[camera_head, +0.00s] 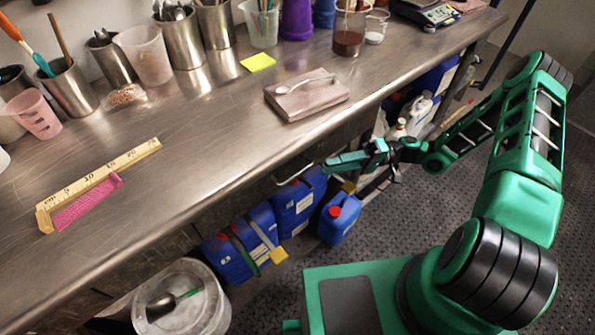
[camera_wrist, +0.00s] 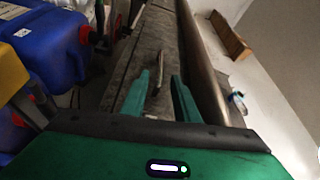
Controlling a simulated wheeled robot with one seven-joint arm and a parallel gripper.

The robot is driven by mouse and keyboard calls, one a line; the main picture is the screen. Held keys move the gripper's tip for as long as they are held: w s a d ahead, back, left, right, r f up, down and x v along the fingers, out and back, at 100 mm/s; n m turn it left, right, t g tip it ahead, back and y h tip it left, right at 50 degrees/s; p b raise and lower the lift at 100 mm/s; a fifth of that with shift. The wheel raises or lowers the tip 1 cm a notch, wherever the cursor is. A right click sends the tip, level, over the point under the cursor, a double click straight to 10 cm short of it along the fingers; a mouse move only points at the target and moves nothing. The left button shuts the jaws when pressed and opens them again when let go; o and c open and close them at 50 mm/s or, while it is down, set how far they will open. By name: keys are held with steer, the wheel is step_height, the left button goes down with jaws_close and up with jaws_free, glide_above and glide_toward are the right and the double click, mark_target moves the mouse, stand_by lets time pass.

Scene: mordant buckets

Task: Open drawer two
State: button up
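A dark drawer front (camera_head: 246,194) sits under the bench edge in the head view, with a thin pale bar handle (camera_head: 291,181) on it. No drawer number is legible, so I cannot tell which one is drawer two. My gripper (camera_head: 325,163) is right beside the handle, under the bench edge. In the wrist view its two green fingers (camera_wrist: 163,88) stand apart, and the handle (camera_wrist: 157,72) shows ahead between them. Contact is not clear. The drawer fronts (camera_wrist: 128,58) look flush and closed in that view.
The steel bench (camera_head: 200,150) overhangs the drawers. Blue canisters (camera_head: 296,205) and a white bucket (camera_head: 182,300) stand below it. A blue canister (camera_wrist: 45,45) is close on the left in the wrist view.

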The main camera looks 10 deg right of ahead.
mark_target(299, 171)
steer(key=x, duration=1)
steer(key=shift+a, duration=0.4)
steer(key=shift+c, duration=0.7)
